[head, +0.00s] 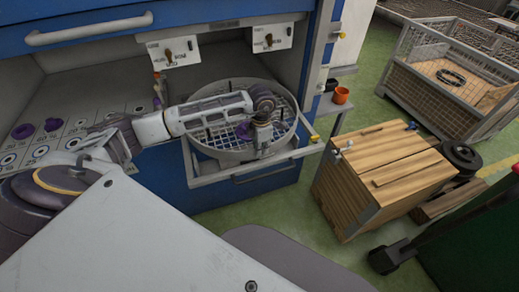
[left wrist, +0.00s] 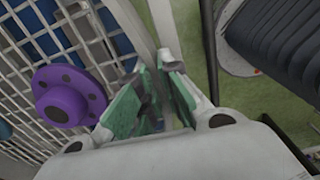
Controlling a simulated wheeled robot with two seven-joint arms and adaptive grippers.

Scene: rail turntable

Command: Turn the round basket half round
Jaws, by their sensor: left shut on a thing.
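The round basket (head: 222,155) is a grey wire-mesh basket with a rim, sitting on a pulled-out frame at the front of the blue cabinet. It also shows as mesh at the left of the left wrist view (left wrist: 30,35). A purple flanged part (left wrist: 68,96) lies in it, partly hidden by my arm in the head view. My left gripper (head: 262,147) reaches down at the basket's right side and is shut on its rim. In the left wrist view its green-padded fingers (left wrist: 154,80) close there; the exact contact is partly hidden. My right gripper is in neither view.
An orange cup (head: 341,95) stands to the right. A wooden crate (head: 375,180) and a mesh cage (head: 450,75) stand on the green floor farther right.

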